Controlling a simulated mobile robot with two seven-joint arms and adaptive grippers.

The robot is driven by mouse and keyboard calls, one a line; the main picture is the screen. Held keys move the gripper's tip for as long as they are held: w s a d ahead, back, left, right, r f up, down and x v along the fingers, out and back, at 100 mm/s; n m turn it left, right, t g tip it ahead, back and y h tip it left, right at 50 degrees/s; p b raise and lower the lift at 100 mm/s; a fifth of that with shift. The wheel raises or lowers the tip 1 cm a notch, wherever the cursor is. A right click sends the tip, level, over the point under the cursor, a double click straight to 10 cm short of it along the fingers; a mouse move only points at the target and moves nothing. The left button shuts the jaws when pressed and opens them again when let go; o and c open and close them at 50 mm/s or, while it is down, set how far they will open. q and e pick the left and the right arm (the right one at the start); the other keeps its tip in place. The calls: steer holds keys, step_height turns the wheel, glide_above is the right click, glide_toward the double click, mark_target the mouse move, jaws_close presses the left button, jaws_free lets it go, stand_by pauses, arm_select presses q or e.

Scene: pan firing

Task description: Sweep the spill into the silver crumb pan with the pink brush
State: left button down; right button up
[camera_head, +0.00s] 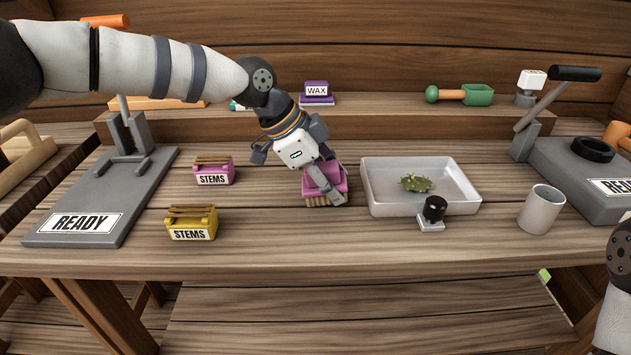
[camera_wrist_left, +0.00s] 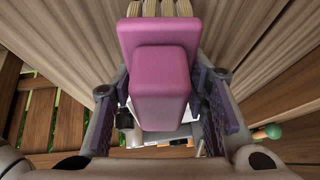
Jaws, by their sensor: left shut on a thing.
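The pink brush (camera_head: 338,177) is in my left gripper (camera_head: 326,181), just left of the pale silver-grey pan (camera_head: 378,200). My left gripper is shut on its pink block handle, which also shows in the left wrist view (camera_wrist_left: 160,85). The tan bristles (camera_head: 322,201) point down at the tabletop; I cannot tell whether they touch it. A green, spiky clump (camera_head: 416,184) lies inside the pan, and no other spill shows clearly on the table. Only part of my right arm shows at the right edge; its gripper is out of view.
A black-knobbed block (camera_head: 431,222) stands at the pan's front edge and a grey cup (camera_head: 541,209) to its right. Pink (camera_head: 213,174) and yellow (camera_head: 190,224) STEMS boxes and a grey READY press (camera_head: 75,240) stand left. The front middle of the table is clear.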

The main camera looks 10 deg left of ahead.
mark_target(337, 161)
arm_select(q)
steer(key=shift+w+d+r+p, duration=0.1)
steer(key=shift+d+r, duration=0.05)
steer(key=shift+r, duration=0.45)
steer(key=shift+w+d+r+p, duration=0.1)
steer(key=shift+d+r, duration=0.1)
steer(key=shift+r, duration=0.4)
steer(key=shift+w+d+r+p, duration=0.1)
steer(key=shift+d+r, duration=0.05)
steer(key=shift+r, duration=1.5)
arm_select(e)
steer(key=shift+w+r+t, duration=0.3)
steer(key=shift+w+r, duration=0.25)
steer(key=shift+w, duration=0.05)
steer(key=shift+w+r, duration=0.15)
arm_select(q)
steer(key=shift+s, duration=0.1)
